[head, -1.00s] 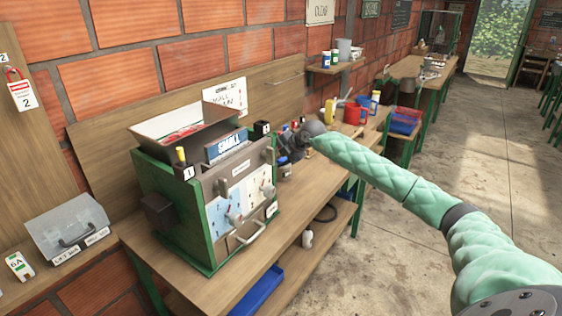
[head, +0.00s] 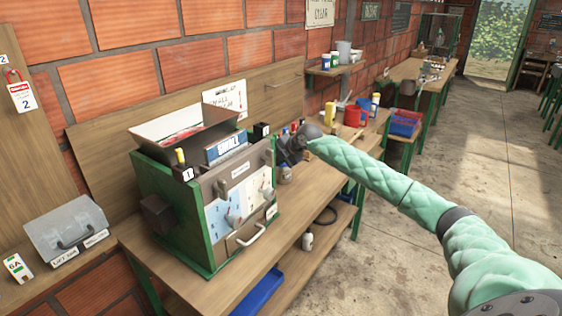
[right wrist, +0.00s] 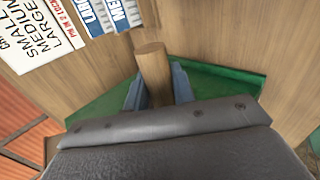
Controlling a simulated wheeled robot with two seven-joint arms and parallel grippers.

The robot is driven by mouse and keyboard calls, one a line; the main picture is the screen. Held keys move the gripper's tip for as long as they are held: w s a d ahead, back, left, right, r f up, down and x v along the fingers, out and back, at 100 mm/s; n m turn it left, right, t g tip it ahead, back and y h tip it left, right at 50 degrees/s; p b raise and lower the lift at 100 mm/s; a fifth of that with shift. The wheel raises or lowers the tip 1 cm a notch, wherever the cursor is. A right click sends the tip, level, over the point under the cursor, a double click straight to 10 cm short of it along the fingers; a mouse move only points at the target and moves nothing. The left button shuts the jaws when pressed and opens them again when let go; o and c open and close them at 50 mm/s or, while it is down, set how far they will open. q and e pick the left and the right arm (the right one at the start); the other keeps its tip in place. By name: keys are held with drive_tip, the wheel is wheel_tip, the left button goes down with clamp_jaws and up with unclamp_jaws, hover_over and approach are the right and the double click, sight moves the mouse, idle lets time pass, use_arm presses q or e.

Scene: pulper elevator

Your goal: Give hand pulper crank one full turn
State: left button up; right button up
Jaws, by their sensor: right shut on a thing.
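The hand pulper is a green box (head: 172,190) with an open hopper (head: 208,133) on top, standing on a wooden bench. My right gripper (head: 290,150) is at its right side, partly hidden behind the front panel in the head view. In the right wrist view a wooden crank handle (right wrist: 153,70) stands between the fingers of my right gripper (right wrist: 158,92), which is shut on it. The rest of the crank is hidden by the gripper body. My left gripper is not in view.
A grey case (head: 66,229) is at the left. A blue tray (head: 258,291) is below. The concrete floor on the right is clear.

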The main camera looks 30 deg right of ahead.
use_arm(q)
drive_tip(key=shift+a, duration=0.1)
use_arm(e)
drive_tip(key=shift+f, duration=0.25)
use_arm(q)
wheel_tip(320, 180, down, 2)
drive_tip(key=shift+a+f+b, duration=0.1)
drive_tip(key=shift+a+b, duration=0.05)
drive_tip(key=shift+b, duration=0.8)
use_arm(e)
drive_tip(key=f, duration=0.3)
drive_tip(key=shift+w+a+f, duration=0.15)
drive_tip(key=shift+w, duration=0.2)
use_arm(q)
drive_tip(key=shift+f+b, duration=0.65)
drive_tip(key=shift+b, duration=0.1)
use_arm(e)
drive_tip(key=x, duration=0.3)
drive_tip(key=shift+w+f, duration=0.1)
drive_tip(key=shift+f, duration=0.3)
